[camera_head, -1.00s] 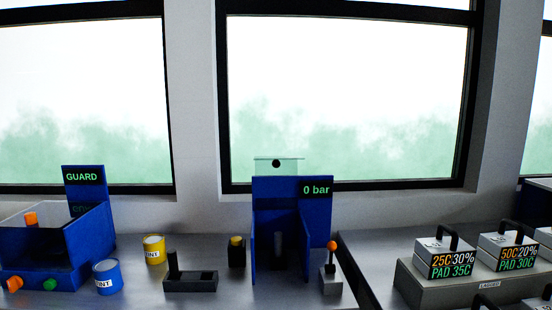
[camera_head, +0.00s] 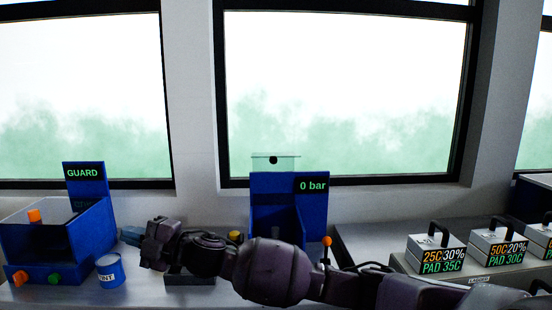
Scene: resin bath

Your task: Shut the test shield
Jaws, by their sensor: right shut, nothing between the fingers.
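The test shield (camera_head: 288,163) is a clear greenish panel with a black knob. It stands raised above the blue test stand (camera_head: 277,183), which has a "0 bar" display. The stand's lower part is hidden behind my arm. My right gripper (camera_head: 130,236) reaches across from the right, its tip to the left of the stand and well below the shield. It is shut, empty and apart from the shield. My left gripper is not in view.
A blue "GUARD" box (camera_head: 77,277) with orange and green knobs and a blue can (camera_head: 110,270) stand at left. An orange-topped lever (camera_head: 327,242) shows beside the stand. Several labelled weights with handles (camera_head: 436,255) sit at right. A black holder (camera_head: 190,280) is partly covered by my arm.

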